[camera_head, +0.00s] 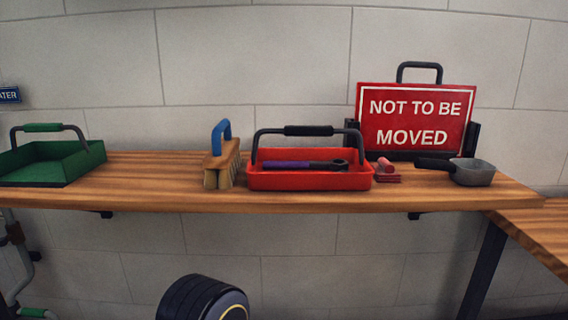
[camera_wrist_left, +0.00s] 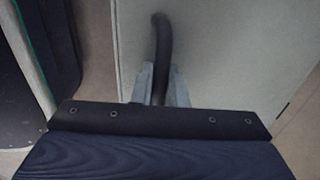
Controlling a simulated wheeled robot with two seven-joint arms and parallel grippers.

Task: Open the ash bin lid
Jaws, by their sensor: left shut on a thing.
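In the left wrist view, my left gripper (camera_wrist_left: 160,88) is shut on a dark curved handle (camera_wrist_left: 161,38). The handle stands between its two grey fingers, and its upper end bends to the left. Behind the handle is a flat pale grey panel (camera_wrist_left: 230,45), which appears to be the ash bin lid, though no label shows. The wrist's dark body hides the lower part of the view. The head view shows neither the bin nor either gripper. My right gripper is in no view.
The head view shows a wooden shelf (camera_head: 130,195) with a green tray (camera_head: 88,160), a brush (camera_head: 222,166), a red tray (camera_head: 310,181) holding a purple-handled tool, a grey pan (camera_head: 474,173) and a red sign (camera_head: 416,117). In the wrist view, a dark green-edged thing (camera_wrist_left: 35,60) is left of the panel.

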